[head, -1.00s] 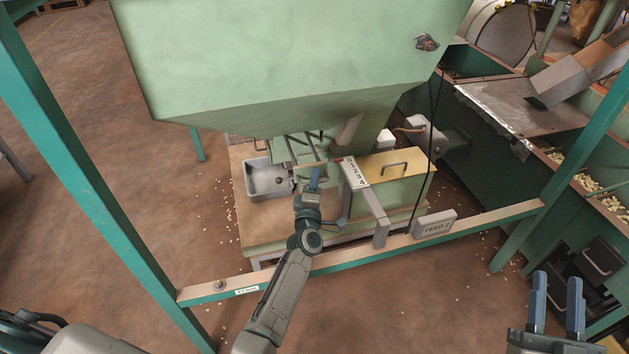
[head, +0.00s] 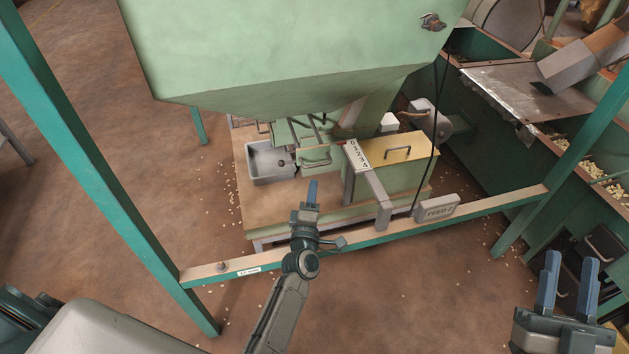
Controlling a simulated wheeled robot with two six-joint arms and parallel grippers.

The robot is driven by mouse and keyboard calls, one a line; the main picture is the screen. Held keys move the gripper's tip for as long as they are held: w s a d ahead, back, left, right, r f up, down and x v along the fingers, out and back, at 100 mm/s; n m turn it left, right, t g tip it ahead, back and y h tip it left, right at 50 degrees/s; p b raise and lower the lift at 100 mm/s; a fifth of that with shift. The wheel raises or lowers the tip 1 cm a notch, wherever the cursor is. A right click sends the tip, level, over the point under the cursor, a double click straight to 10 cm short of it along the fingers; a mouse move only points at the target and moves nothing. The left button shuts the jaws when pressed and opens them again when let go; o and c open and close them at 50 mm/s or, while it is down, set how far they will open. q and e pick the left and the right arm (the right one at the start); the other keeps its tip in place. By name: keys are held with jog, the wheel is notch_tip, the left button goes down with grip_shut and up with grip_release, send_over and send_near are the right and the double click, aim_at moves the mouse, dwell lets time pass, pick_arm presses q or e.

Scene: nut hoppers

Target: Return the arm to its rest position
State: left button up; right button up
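My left gripper (head: 312,193) is in the middle of the head view, on an arm that rises from the bottom edge. It is in front of the low wooden platform (head: 257,215) under the hopper and appears over the platform's front part. Its blue fingers are seen edge-on and overlap, so I cannot tell if they are apart. No object shows at its tips. My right gripper (head: 568,284) is at the lower right, with its two blue fingers pointing up, apart and empty.
A green hopper (head: 290,60) hangs above a grey tray (head: 270,162) and a yellow-topped box (head: 400,150). A numbered scale plate (head: 357,156) stands beside the box. A crossbar (head: 345,248) joins the frame posts. Green bins with nuts (head: 595,170) stand right. Floor in front is open.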

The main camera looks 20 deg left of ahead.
pick_arm(q)
jog(key=shift+s+d, duration=0.1)
jog(key=shift+s, duration=0.4)
pick_arm(e)
jog(key=shift+s+r+t, duration=0.1)
jog(key=shift+r+t, duration=0.2)
jog(key=shift+r, duration=0.05)
